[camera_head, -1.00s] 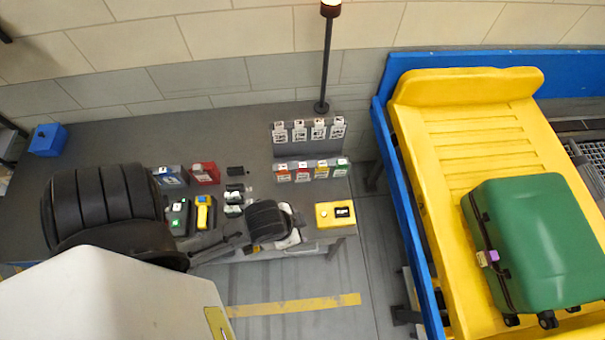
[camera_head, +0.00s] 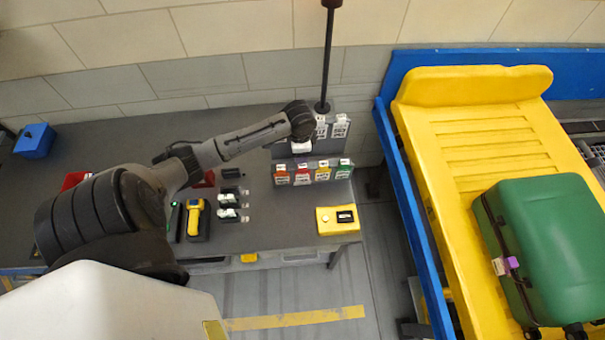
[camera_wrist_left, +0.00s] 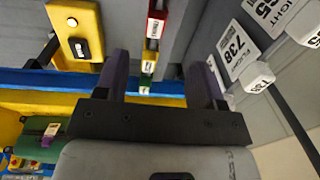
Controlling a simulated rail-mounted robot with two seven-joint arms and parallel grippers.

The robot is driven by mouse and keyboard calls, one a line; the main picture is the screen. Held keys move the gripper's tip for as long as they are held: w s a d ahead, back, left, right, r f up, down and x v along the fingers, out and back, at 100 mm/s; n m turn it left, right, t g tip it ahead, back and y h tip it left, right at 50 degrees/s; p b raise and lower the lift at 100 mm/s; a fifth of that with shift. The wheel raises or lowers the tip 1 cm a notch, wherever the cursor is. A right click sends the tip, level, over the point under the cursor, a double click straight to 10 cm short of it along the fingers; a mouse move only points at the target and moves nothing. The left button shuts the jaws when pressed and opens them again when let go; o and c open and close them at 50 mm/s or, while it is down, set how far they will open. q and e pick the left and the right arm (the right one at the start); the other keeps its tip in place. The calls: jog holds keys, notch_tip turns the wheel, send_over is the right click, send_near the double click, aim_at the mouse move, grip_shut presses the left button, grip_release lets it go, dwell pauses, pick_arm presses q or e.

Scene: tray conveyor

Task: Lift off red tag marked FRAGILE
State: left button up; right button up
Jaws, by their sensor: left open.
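The red tag (camera_head: 302,174) hangs in the lower front row of the rack, between an orange tag (camera_head: 281,174) and a yellow tag (camera_head: 322,172); a green tag (camera_head: 344,169) is at the right end. Its print is too small to read in the head view. My right gripper is not in view.
White flight tags (camera_wrist_left: 238,50) hang in the upper row, partly behind my left arm. A yellow box (camera_head: 338,219) with a button sits at the table's front right. A black pole (camera_head: 327,60) stands behind the rack. A green suitcase (camera_head: 555,245) lies on the yellow conveyor tray (camera_head: 470,150).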

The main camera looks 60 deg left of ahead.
aim_at(302, 167)
pick_arm(q)
notch_tip(302, 167, down, 8)
jog(key=shift+w+a, duration=0.1)
jog(key=shift+a, duration=0.05)
jog(key=shift+w+f, duration=0.15)
jog(key=shift+f, duration=0.85)
jog(key=shift+w+f, duration=0.1)
jog(key=shift+f, duration=1.6)
jog(key=shift+c, duration=0.4)
jog(key=c, duration=0.9)
jog(key=shift+r, duration=0.15)
jog(key=shift+c, duration=0.2)
